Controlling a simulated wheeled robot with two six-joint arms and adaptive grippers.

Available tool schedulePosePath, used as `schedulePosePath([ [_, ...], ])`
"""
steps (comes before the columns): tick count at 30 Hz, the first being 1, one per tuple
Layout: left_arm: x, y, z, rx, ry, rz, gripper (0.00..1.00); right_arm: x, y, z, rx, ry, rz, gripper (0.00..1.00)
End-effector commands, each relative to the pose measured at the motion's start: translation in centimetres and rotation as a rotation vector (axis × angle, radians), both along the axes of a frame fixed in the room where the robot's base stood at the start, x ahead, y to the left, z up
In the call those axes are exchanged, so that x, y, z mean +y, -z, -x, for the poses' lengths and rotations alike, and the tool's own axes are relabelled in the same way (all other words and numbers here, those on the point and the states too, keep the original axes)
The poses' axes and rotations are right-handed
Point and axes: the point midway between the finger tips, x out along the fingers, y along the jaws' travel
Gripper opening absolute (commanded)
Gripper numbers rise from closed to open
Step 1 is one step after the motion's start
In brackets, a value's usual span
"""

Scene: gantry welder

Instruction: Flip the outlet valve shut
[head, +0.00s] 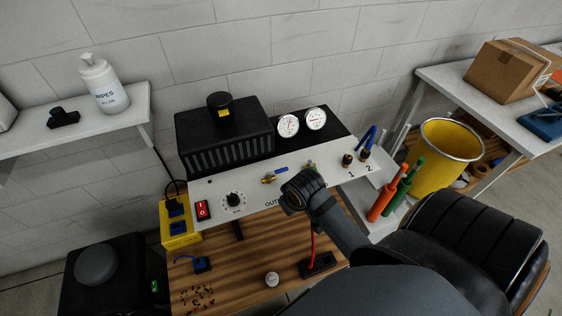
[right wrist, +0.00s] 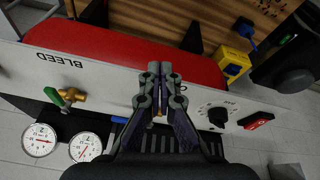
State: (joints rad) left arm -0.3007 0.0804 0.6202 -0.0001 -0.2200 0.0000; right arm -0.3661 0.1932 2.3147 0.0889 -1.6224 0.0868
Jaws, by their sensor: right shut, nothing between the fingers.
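The outlet valve sits on the white sloped panel. Its brass body (head: 268,179) and blue lever (head: 281,170) show in the head view, left of my right gripper, with the lever pointing right. In the right wrist view the blue lever (right wrist: 120,120) lies beside my fingers, and the fingers hide most of the valve body. My right gripper (right wrist: 160,71) is shut and empty, in front of the valve area; I cannot tell if it touches. In the head view my right wrist covers part of the "OUT" label. My left gripper is out of view.
A second brass valve with a green handle (right wrist: 66,97) is near the "BLEED" label. Two gauges (head: 301,121), a black knob (head: 233,200) and a red switch (head: 203,210) are nearby. Orange and green handles (head: 381,203) and a yellow bin (head: 440,160) stand right.

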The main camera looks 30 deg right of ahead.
Motion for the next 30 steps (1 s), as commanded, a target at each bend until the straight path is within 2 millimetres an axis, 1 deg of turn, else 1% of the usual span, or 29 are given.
schedulePosePath([
  [1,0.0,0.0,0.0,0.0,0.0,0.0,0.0,-0.3,-1.0,-1.4,-0.008,0.012,-0.001,0.0],
  [5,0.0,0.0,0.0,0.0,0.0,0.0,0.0,-1.4,-3.1,-4.9,-0.013,0.055,-0.015,0.0],
  [9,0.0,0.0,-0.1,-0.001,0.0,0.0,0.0,-3.3,-5.9,-9.0,-0.017,0.122,-0.03,0.0],
  [12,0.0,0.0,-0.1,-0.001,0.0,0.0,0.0,-4.8,-8.2,-11.7,-0.02,0.178,-0.044,0.0],
  [15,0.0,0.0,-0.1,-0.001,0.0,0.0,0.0,-6.0,-10.2,-13.4,-0.022,0.222,-0.056,0.0],
  [18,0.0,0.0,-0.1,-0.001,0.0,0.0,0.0,-6.6,-11.3,-14.2,-0.021,0.247,-0.066,0.0],
  [20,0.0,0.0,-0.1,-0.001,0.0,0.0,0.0,-6.7,-11.6,-14.4,-0.022,0.254,-0.068,0.0],
  [30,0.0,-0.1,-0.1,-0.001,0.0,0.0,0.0,-6.8,-11.6,-14.5,-0.021,0.255,-0.07,0.0],
])
